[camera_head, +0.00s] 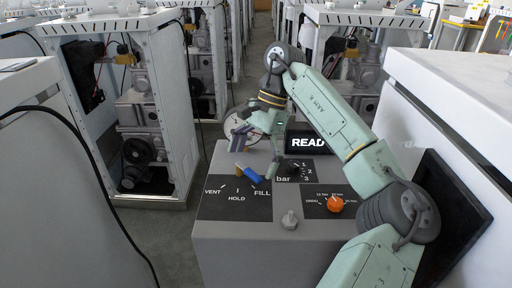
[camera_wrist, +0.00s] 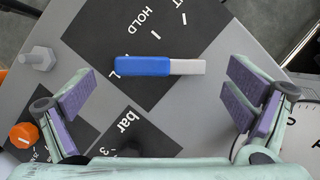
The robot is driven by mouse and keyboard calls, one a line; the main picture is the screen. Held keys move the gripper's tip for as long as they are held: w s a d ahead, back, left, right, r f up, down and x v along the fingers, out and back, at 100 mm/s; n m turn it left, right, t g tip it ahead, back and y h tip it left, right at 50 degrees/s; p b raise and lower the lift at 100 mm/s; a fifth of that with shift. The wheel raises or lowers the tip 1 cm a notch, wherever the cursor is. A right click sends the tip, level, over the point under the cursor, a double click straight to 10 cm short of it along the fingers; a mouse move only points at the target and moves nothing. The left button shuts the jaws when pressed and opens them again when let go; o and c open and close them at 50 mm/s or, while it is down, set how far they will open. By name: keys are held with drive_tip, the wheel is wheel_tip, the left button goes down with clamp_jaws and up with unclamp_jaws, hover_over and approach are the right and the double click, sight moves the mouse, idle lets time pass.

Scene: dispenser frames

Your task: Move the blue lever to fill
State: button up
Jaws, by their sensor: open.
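The blue lever (camera_head: 253,175) lies over the black VENT/HOLD/FILL plate (camera_head: 210,208) on a grey console. Its blue end points toward the FILL label in the head view. In the wrist view the blue lever (camera_wrist: 142,66) covers most of that label, and its bare metal end points right. My gripper (camera_head: 256,155) is over the lever from above. In the wrist view my gripper (camera_wrist: 160,98) is open and empty, one finger pad on each side, with the lever seen between and beyond them, apart from both pads.
The console carries a bar dial (camera_head: 293,168), an orange knob (camera_head: 335,204), a grey bolt-like knob (camera_head: 289,220) and a display (camera_head: 308,142) reading "READ", cut off by my arm. A round gauge (camera_wrist: 304,118) stands near my right finger. White machine frames line the aisle.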

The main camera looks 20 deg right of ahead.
drive_tip(key=v, duration=1.1)
drive_tip(key=shift+r, duration=0.4)
drive_tip(key=shift+d+f, duration=0.1)
